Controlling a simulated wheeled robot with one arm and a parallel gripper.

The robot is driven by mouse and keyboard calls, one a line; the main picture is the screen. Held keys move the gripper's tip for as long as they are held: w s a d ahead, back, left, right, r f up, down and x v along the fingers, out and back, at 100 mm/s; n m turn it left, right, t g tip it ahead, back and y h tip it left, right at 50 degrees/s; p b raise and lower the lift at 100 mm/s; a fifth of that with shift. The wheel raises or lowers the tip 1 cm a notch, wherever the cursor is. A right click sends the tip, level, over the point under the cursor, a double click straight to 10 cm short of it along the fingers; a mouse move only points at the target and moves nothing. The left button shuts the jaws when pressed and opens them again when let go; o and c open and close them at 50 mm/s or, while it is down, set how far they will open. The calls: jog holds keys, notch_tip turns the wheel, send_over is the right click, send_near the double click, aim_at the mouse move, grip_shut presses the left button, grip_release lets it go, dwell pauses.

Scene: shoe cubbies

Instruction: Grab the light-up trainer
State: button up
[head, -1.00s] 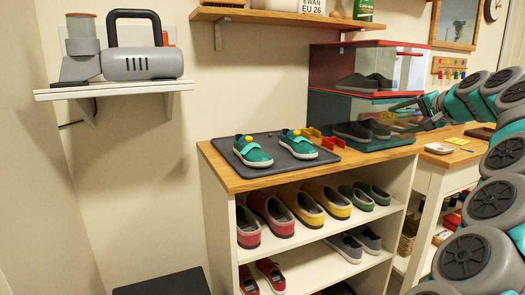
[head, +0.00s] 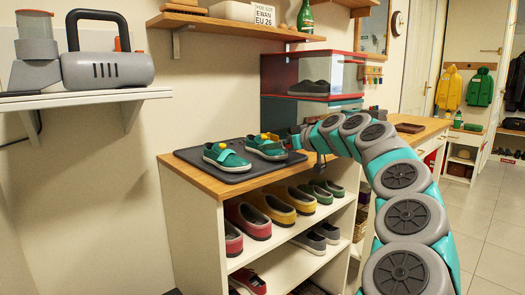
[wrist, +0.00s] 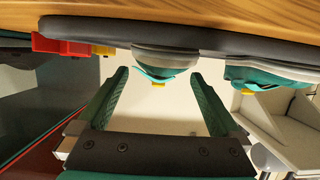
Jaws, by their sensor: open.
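Two teal trainers with light soles and yellow bits on top stand on a dark mat (head: 235,177) on the cubby's wooden top. The left trainer (head: 226,159) is fully in view in the head view; the right trainer (head: 267,149) is closest to my gripper (head: 296,139). In the wrist view, which looks upside down, my gripper (wrist: 160,73) is open and empty. The right trainer (wrist: 166,58) shows between its fingertips; I cannot tell whether it is within their reach. The left trainer (wrist: 268,77) shows outside the fingers.
A red block (wrist: 62,44) lies on the mat close to the right trainer. A clear red-framed case (head: 312,75) stands behind the gripper. A wall shelf (head: 80,100) bearing a grey appliance is at left.

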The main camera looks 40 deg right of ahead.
jog(key=shift+f+p+x, duration=0.2)
jog(key=shift+p+x, duration=0.35)
jog(key=shift+x, duration=2.2)
jog(key=c, duration=1.2)
jog(key=shift+c, duration=0.2)
jog(key=shift+r, duration=0.1)
